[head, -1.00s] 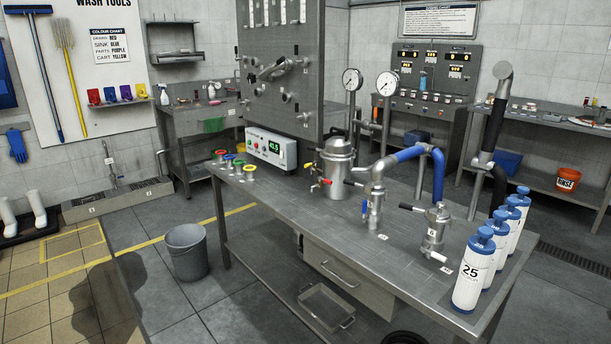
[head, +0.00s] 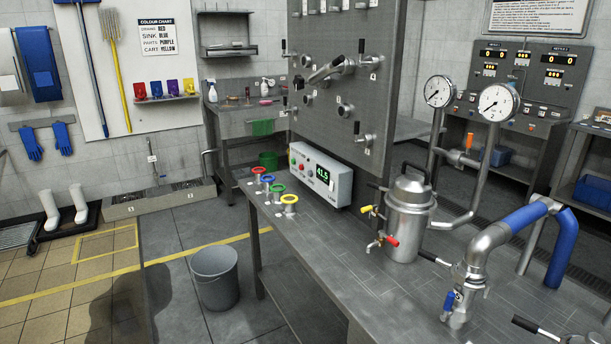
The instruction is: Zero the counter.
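Neither of my grippers is in view. The task's word counter could fit more than one display here, and I cannot tell which. A pale control box (head: 321,177) stands on the steel bench, with a green lit display (head: 322,174) reading about 41.5 and small red and green buttons on its front. On the back wall, a grey panel (head: 521,88) carries two black displays with yellow digits, the left one (head: 494,56) and the right one (head: 560,60). Both seem to read 0 in their top rows; smaller lit windows sit below them.
A steel jacketed vessel (head: 408,215) with red and yellow valve handles stands on the bench (head: 340,265). Two gauges (head: 497,103) and blue-sleeved piping (head: 527,216) are at the right. A grey bucket (head: 215,277) stands on the floor.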

